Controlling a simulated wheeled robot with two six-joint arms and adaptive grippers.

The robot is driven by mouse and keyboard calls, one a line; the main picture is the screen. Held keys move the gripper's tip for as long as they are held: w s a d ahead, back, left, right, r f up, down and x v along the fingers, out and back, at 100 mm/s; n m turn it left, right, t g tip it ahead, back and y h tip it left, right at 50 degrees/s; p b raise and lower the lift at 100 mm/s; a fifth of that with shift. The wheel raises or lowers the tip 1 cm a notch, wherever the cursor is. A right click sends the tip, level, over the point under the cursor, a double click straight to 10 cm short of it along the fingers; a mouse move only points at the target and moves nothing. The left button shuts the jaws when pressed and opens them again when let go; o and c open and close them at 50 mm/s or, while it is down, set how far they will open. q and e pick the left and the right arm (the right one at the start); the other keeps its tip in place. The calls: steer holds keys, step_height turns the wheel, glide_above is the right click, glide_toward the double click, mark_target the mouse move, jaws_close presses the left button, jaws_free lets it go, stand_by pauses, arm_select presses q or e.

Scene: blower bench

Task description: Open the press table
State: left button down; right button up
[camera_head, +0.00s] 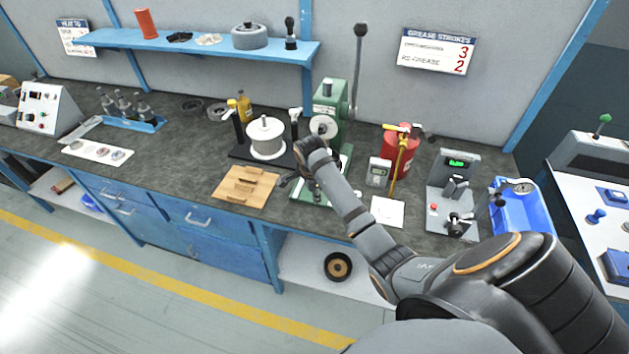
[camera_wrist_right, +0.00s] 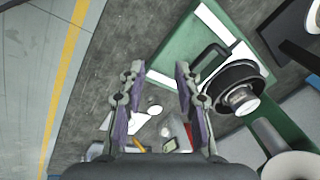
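The green press (camera_head: 328,112) stands on the bench against the back wall, with a long black-knobbed lever on its right side. Its green base (camera_head: 335,162) is partly hidden behind my right arm. In the right wrist view the green base (camera_wrist_right: 185,52) lies ahead of the fingers. A dark round part with a silver centre (camera_wrist_right: 238,98) and a black curved handle (camera_wrist_right: 207,60) sits right of the fingers. My right gripper (camera_wrist_right: 157,72) is open, with nothing seen between its fingers. In the head view it is over the front of the press, its fingertips unclear. My left gripper is out of view.
A wooden board (camera_head: 245,187) lies left of the press base, with a white spool fixture (camera_head: 266,138) behind it. A grey meter (camera_head: 378,172), red cylinder (camera_head: 399,158) and grey test stand (camera_head: 452,190) stand to the right. A blue shelf (camera_head: 200,44) hangs above.

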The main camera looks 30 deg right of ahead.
steer(key=w+d+r+m, duration=0.3)
steer(key=w+r+m, duration=0.2)
steer(key=m, duration=0.2)
steer(key=p+x, duration=0.1)
steer(key=x, duration=0.9)
steer(key=shift+w, duration=0.1)
steer(key=shift+c, duration=0.2)
jaws_close()
